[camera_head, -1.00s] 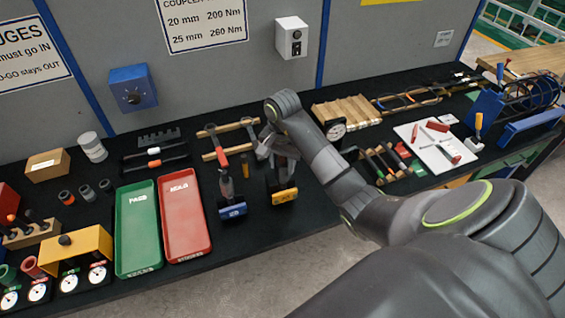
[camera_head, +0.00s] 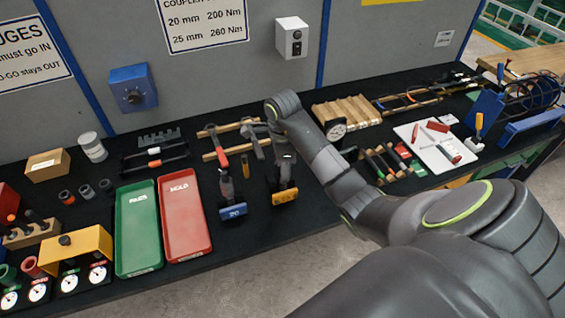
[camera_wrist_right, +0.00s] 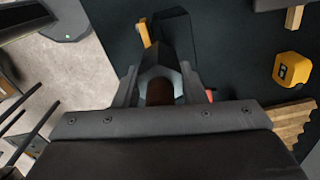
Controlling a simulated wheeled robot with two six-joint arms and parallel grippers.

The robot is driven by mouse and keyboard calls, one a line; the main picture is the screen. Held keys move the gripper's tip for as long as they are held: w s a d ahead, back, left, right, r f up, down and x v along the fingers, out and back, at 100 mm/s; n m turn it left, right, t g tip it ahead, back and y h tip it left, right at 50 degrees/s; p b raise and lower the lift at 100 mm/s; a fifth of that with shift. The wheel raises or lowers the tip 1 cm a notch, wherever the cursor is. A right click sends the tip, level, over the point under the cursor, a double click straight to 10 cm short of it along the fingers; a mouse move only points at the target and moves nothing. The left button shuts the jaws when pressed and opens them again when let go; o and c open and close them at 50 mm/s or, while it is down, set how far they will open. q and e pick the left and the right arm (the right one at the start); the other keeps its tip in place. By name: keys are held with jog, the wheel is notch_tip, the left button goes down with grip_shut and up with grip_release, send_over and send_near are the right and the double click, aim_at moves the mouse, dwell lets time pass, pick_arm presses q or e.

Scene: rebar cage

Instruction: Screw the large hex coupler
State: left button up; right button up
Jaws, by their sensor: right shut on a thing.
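The large hex coupler (camera_wrist_right: 162,66) is a dark grey hexagonal sleeve in the right wrist view, with a reddish-brown round part at its near end. My right gripper (camera_wrist_right: 160,82) is shut on it, one finger on each side. In the head view, my right gripper (camera_head: 272,157) reaches down over the yellow-fronted stand (camera_head: 285,196); the coupler is hard to tell from the dark upright there. I cannot tell how far it is threaded. The blue-fronted stand (camera_head: 233,211) to the left holds another dark upright (camera_head: 226,186). My left gripper is not in view.
A red tray (camera_head: 185,222) and a green tray (camera_head: 138,235) lie left of the stands. A wooden rack with tools (camera_head: 230,143) is close behind. The bench's front edge is near.

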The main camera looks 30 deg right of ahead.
jog(key=m, duration=0.5)
jog(key=shift+m, duration=0.3)
jog(key=m, duration=1)
jog(key=shift+m, duration=0.4)
jog(key=m, duration=0.5)
jog(key=shift+f, duration=0.1)
jog(key=m, duration=0.5)
jog(key=shift+m, duration=0.4)
jog(key=m+p, duration=0.1)
jog(key=m, duration=0.4)
jog(key=shift+s+m, duration=0.1)
jog(key=shift+m, duration=0.2)
jog(key=m, duration=0.4)
jog(key=shift+p, duration=0.3)
jog(key=shift+m, duration=2.7)
